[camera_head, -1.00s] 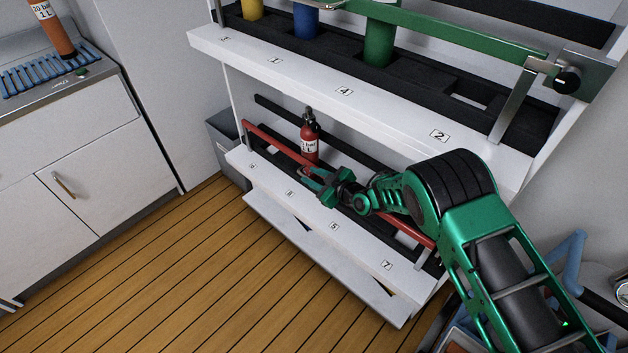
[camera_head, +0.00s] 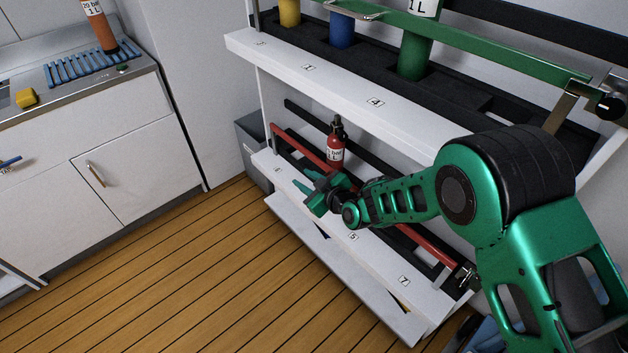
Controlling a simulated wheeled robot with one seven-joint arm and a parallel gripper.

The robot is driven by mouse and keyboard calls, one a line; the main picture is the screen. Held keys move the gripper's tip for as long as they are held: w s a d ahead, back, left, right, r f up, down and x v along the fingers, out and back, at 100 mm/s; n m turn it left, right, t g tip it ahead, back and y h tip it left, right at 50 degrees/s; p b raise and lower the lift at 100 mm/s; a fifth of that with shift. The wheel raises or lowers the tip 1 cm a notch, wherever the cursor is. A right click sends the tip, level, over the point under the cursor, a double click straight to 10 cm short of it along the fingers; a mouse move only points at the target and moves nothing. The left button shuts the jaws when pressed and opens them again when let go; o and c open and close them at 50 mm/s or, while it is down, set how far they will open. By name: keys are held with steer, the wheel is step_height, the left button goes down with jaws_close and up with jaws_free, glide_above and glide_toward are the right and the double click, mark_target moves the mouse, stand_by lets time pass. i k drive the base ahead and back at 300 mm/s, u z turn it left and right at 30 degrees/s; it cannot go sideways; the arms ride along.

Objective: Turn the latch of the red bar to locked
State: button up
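The red bar (camera_head: 299,147) runs along the front of the lower shelf, and my arm hides part of its middle. At its right end is a small dark latch (camera_head: 466,276), partly beside my arm; its turn position is too small to tell. A red bottle (camera_head: 336,152) with a white label stands upright behind the bar. My gripper (camera_head: 302,186) is over the white front ledge near the bottle, on the near side of the bar and far left of the latch. Its green fingers look spread apart with nothing between them.
The upper shelf has a green bar (camera_head: 480,40) with a black knob (camera_head: 609,107) at its right end, and yellow, blue and green cylinders behind it. White numbered ledges (camera_head: 350,95) front the shelves. A counter (camera_head: 90,90) stands at left. The wooden floor (camera_head: 190,270) is clear.

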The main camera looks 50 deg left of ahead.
mark_target(462, 284)
steer(key=k, duration=1)
